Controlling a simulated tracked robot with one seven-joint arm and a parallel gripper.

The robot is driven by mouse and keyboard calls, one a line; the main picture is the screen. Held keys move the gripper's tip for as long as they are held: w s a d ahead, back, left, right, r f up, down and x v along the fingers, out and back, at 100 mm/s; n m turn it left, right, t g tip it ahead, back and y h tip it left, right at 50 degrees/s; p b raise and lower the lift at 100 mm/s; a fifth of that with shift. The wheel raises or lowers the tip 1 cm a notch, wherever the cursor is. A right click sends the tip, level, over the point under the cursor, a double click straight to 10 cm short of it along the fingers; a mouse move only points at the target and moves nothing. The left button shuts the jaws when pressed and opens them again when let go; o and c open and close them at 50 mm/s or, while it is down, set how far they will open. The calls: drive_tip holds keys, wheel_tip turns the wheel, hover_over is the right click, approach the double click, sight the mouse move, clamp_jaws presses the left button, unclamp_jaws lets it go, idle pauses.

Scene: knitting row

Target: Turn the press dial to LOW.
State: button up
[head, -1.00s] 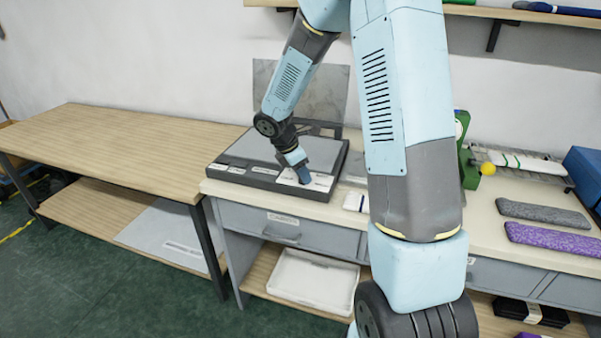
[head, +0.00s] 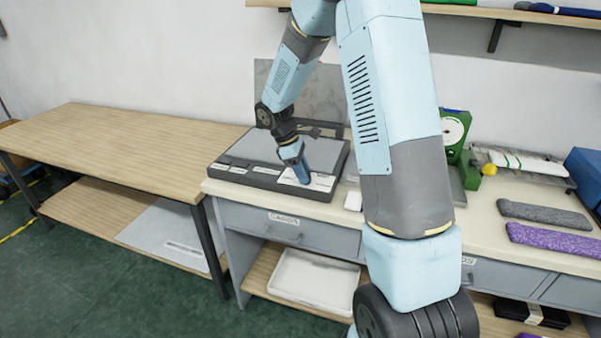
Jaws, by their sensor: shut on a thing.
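The press (head: 232,169) is a dark grey flat unit with a raised lid, lying on the counter. White labels run along its front edge, too small to read. My gripper (head: 305,181) points down at the press's front right corner, over a white panel (head: 292,184). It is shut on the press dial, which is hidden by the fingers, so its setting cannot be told.
A green device with a round white gauge (head: 453,130) and yellow knob stands to the right, partly behind my arm. Grey and purple knitted strips (head: 550,239) lie further right. The wooden table (head: 130,140) at left is clear.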

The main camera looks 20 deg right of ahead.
drive_tip(key=shift+w+d+m+g+y, duration=0.15)
drive_tip(key=shift+m+g+y, duration=0.2)
drive_tip(key=shift+m, duration=0.8)
drive_tip(key=shift+w+d+m+g+y, duration=0.1)
drive_tip(key=shift+m+g+y, duration=0.2)
drive_tip(key=shift+m, duration=0.85)
drive_tip(key=o, duration=1)
drive_tip(key=shift+a, duration=0.1)
drive_tip(key=v, duration=1.3)
drive_tip(key=shift+w+a+r, duration=0.15)
drive_tip(key=shift+r, duration=0.1)
